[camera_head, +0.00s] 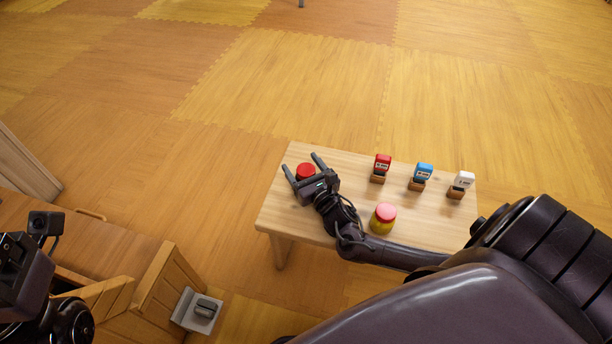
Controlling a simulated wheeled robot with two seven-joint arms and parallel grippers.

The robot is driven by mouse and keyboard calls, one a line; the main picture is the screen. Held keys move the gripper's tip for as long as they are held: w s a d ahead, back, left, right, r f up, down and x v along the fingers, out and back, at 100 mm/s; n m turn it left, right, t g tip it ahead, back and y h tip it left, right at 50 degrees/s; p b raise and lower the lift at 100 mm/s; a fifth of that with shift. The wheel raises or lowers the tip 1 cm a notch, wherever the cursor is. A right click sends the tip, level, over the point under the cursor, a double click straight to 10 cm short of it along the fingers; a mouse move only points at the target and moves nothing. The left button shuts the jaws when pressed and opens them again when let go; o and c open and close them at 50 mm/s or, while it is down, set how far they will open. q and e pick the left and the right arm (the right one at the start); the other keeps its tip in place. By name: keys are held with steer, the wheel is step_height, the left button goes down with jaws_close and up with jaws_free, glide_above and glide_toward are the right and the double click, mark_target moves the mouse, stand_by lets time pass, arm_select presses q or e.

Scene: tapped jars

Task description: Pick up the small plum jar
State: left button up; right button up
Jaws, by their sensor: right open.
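A small jar with a red lid (305,171) stands near the far left corner of the wooden table. Mostly its lid shows, so I cannot make out a plum body. My right gripper (302,164) is open, with one finger on each side of this jar as seen from above. I cannot tell whether the fingers touch it or how high they are. A yellow jar with a pinkish-red lid (383,217) stands nearer the front, just behind my right forearm. Dark parts of my left arm show at the left edge; its fingers are not clear.
A red stamp-like block (382,164), a blue one (423,172) and a white one (462,181), on small wooden bases, stand along the table's (340,165) far right side. A wooden cabinet (110,240) with a grey box (197,310) is at lower left.

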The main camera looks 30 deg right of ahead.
steer(key=shift+c, duration=0.4)
steer(key=c, duration=1)
steer(key=shift+c, duration=0.8)
steer(key=shift+r, duration=0.15)
